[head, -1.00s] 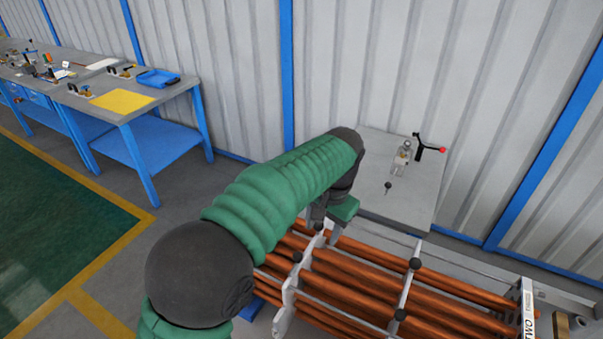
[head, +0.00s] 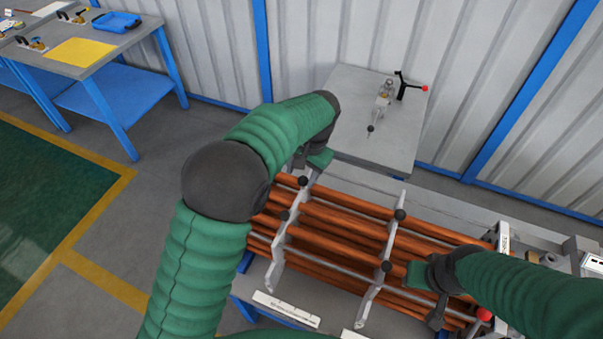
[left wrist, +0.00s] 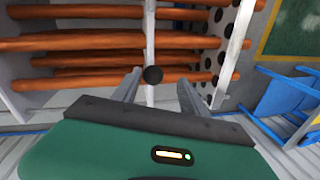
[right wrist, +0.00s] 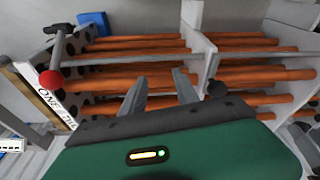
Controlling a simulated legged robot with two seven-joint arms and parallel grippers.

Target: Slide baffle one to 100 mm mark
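The bundle of copper-coloured tubes (head: 340,235) carries upright grey baffle plates. The left visible baffle (head: 281,240) and another baffle (head: 375,275) to its right have black knobs. I cannot read which is baffle one. My left gripper (head: 303,165) is at the far top end of the left baffle. In the left wrist view its fingers are open, with a black knob (left wrist: 152,75) and a baffle edge (left wrist: 150,35) between them. My right gripper (head: 440,312) is over the tubes, right of the second baffle. In the right wrist view its fingers are open and empty, with a baffle (right wrist: 205,62) just to their right.
A lettered end plate (head: 503,238) stands at the right. A red ball (head: 485,314) is close to my right gripper. White printed strips (head: 287,308) lie in front of the bundle. A grey table (head: 350,105) with a clamp stands behind. My left arm hides the bundle's left end.

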